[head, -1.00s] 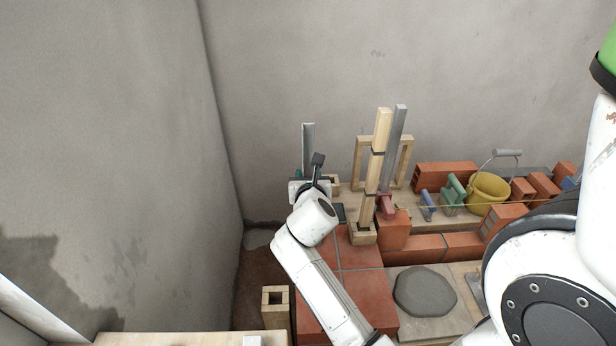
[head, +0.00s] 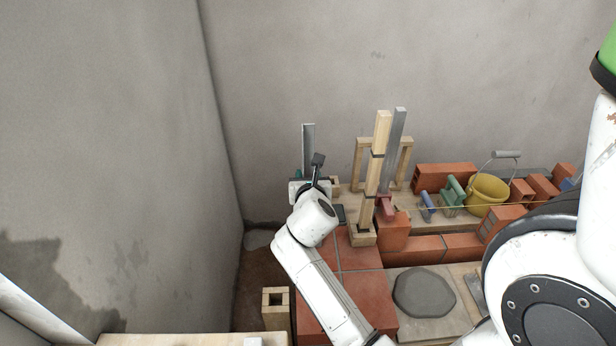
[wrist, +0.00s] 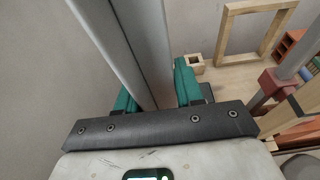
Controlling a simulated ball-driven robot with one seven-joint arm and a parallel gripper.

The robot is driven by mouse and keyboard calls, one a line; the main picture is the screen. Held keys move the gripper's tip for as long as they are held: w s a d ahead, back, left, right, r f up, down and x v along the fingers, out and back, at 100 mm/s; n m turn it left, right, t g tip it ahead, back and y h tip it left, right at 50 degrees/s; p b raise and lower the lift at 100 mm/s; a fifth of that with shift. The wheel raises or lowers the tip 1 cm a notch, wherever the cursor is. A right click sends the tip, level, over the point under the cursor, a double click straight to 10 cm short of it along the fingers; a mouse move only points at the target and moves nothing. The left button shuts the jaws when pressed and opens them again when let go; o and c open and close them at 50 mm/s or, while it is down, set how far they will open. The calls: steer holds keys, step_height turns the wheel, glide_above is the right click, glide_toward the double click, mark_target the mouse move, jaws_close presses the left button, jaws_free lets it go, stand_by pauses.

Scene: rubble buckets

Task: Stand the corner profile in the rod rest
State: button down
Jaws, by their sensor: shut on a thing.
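The corner profile (head: 308,146) is a long grey metal angle piece, upright in the head view at the back left. It also fills the upper left of the wrist view (wrist: 118,40). My gripper (wrist: 156,88) has its green fingers shut on the profile; in the head view the gripper (head: 308,176) is partly hidden by my wrist. The profile's lower end is hidden. A small square wooden socket (wrist: 196,62), empty-looking, shows just beyond the right finger; it also shows in the head view (head: 335,186). I cannot tell which wooden holder is the rod rest.
A tall wooden post (head: 378,150) stands in a wooden base right of my gripper. A grey bar (head: 396,150) stands behind it by a wooden frame (head: 359,165). An open wooden socket (head: 275,298) stands at front left. Bricks and a yellow bucket (head: 488,193) lie right.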

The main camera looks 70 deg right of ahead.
mark_target(308, 157)
steer(key=shift+r+p, duration=3.25)
steer(key=shift+p, duration=0.45)
